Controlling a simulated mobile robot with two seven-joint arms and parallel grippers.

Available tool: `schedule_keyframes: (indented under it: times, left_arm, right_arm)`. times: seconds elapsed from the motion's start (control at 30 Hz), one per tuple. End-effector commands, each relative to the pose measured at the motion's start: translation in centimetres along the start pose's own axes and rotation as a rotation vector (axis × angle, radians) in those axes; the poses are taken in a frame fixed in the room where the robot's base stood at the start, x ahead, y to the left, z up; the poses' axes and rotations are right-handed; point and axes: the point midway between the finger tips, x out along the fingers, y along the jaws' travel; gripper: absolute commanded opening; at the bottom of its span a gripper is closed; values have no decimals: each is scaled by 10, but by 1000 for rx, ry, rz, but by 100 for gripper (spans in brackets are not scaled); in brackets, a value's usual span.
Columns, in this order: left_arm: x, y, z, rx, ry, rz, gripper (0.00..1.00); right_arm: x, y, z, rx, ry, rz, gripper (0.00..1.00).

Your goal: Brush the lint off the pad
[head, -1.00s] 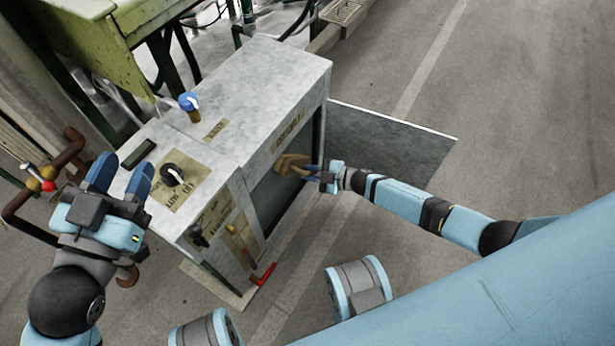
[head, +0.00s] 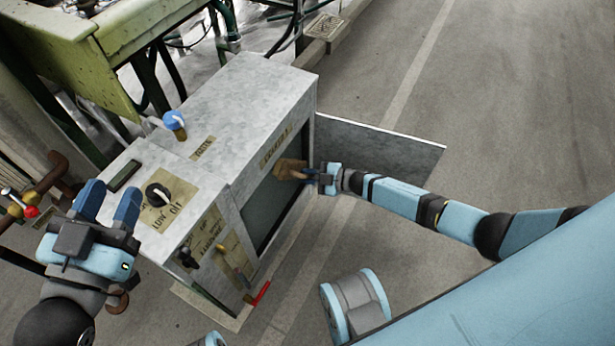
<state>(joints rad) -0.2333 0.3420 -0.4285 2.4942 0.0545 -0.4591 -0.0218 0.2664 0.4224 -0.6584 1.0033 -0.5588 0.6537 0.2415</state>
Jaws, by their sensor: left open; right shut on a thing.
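A grey metal cabinet (head: 245,105) stands in the middle, with a dark grey-green panel (head: 266,212) in its front opening, which looks like the pad. Lint on it is too small to make out. My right gripper (head: 318,175) is shut on a tan wooden brush (head: 288,168), near the far upper end of the opening. I cannot tell whether the brush touches the pad. My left gripper (head: 108,199) is open and empty, left of the cabinet's knob end.
An open door panel (head: 380,150) stands out behind my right gripper. The cabinet top carries a blue knob (head: 174,121) and a black dial (head: 157,193). A red-ended lever (head: 261,293) sticks out low in front. Brown pipework (head: 38,192) is at far left. Floor at right is clear.

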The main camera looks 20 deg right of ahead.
Motion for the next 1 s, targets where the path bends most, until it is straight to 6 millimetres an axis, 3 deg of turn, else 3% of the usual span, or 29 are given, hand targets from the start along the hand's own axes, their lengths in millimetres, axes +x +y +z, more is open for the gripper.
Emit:
schedule_keyframes:
  times: [0.17,0.7,1.0]
  left_arm:
    - [0,-1,-4,0,0,0,43]
    - [2,-4,-20,0,0,0,43]
    - [2,-4,-20,0,0,0,43]
  right_arm:
    - [-7,-1,-1,1,0,0,0]
    - [-56,-16,-1,0,0,0,0]
    - [-58,-17,-1,0,1,0,0]
